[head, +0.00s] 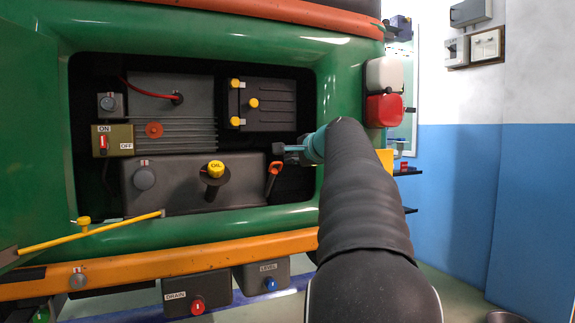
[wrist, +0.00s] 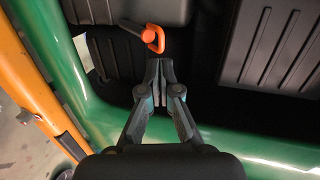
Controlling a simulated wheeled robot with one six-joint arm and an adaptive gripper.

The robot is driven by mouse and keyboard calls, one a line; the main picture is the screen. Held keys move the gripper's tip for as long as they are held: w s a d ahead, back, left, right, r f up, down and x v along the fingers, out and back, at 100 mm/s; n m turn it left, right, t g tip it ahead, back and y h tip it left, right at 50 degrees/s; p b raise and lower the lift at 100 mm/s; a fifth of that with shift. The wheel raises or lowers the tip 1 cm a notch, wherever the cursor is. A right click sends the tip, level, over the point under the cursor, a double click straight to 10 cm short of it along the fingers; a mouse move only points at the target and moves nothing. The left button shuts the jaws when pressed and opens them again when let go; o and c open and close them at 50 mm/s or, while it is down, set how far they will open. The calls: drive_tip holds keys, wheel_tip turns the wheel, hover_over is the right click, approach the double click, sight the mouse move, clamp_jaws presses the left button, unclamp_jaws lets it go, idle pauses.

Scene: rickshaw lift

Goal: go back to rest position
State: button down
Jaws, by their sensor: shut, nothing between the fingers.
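My gripper (wrist: 160,84) is shut and empty in the wrist view. Its fingertips point at an orange loop handle (wrist: 154,38) and sit just short of it, with a small gap that is hard to judge. The green rickshaw body (head: 345,75) frames the bay.
The bay holds a yellow OIL cap (head: 215,169), an ON/OFF switch box (head: 113,140) and a ribbed block (head: 268,104). A yellow rod (head: 90,234) crosses the lower left.

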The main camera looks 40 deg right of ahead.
drive_tip(key=v, duration=0.8)
drive_tip(key=s+a+f+n+g+y, duration=0.15)
drive_tip(key=a+f+n, duration=0.25)
drive_tip(key=a+f, duration=0.55)
drive_tip(key=s+a+f+n+g+y, duration=0.1)
drive_tip(key=s+a+f+n+g, duration=0.2)
drive_tip(key=a+f, duration=0.7)
drive_tip(key=s+a+f+n+g, duration=0.2)
drive_tip(key=s+a+f+n, duration=0.4)
drive_tip(key=s+a+f, duration=0.2)
drive_tip(key=s+a+f+n+g, duration=0.2)
drive_tip(key=s+a+f+n, duration=0.4)
drive_tip(key=s+f, duration=0.4)
wheel_tip(320, 180, down, 2)
drive_tip(key=shift+a+f+n, duration=0.1)
drive_tip(key=shift+a+n, duration=0.3)
drive_tip(key=shift+a, duration=0.5)
